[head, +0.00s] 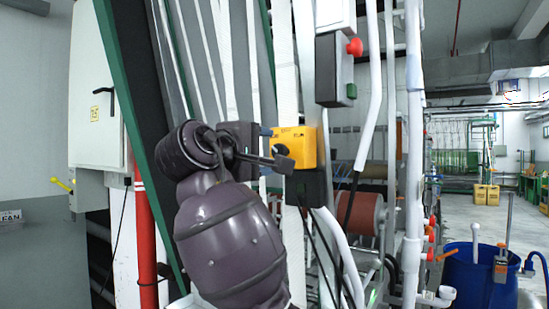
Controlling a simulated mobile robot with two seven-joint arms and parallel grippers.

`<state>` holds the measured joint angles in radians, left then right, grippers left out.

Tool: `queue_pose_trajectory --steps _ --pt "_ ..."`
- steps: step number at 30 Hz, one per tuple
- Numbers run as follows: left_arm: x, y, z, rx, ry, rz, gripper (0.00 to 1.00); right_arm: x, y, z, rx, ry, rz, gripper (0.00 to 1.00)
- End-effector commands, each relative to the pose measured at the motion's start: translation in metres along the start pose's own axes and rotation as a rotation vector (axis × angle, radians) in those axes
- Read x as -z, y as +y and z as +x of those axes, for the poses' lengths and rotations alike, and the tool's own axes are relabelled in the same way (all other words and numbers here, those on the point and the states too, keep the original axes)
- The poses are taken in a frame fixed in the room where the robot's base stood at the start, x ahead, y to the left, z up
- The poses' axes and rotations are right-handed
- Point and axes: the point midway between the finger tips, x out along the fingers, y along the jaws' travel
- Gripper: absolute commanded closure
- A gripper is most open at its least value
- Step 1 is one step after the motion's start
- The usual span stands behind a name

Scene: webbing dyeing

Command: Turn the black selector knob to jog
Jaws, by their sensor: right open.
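A yellow control box (307,146) is mounted on a white upright near the middle of the head view. The black selector knob (281,149) shows as a small dark shape on its face, partly hidden by my gripper. Its pointer direction cannot be made out. My right gripper (275,148) is open at the box's left side. One finger is above the knob and the other, with a dark square tip, is below and in front of it. Whether either finger touches the knob cannot be told. My left gripper is out of view.
A black box with a red button (354,47) hangs above right of the yellow box. White pipes (413,150) stand on the right. A red pipe (144,235) and a white cabinet (96,100) are left. A blue barrel (475,279) stands lower right, with open floor behind.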

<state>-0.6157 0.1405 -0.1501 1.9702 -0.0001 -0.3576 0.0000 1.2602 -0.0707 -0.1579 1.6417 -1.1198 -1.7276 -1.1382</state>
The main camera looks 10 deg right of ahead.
Motion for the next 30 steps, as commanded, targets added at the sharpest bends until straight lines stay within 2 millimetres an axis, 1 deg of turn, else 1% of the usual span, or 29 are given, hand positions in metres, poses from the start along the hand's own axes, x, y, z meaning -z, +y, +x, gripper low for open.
queue_pose_trajectory --steps 1,3,6,9,14,26,30 --pt "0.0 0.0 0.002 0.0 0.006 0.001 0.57 0.0 -0.001 -0.01 0.0 0.002 0.002 0.39" --pt "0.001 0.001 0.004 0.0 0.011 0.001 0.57 0.0 -0.001 -0.021 -0.001 0.002 0.002 0.39" --pt "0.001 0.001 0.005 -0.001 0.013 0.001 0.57 0.0 -0.001 -0.033 -0.001 0.001 0.001 0.39" --pt "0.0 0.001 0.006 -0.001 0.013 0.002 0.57 0.0 0.0 -0.041 -0.001 0.001 0.001 0.39" --pt "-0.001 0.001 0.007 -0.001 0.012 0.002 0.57 0.0 0.0 -0.046 0.0 0.0 0.001 0.39" --pt "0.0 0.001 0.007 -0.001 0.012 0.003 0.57 0.0 0.0 -0.046 0.0 0.0 0.001 0.39" --pt "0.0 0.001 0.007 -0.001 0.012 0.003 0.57 0.001 0.002 -0.045 -0.013 0.005 0.051 0.39"
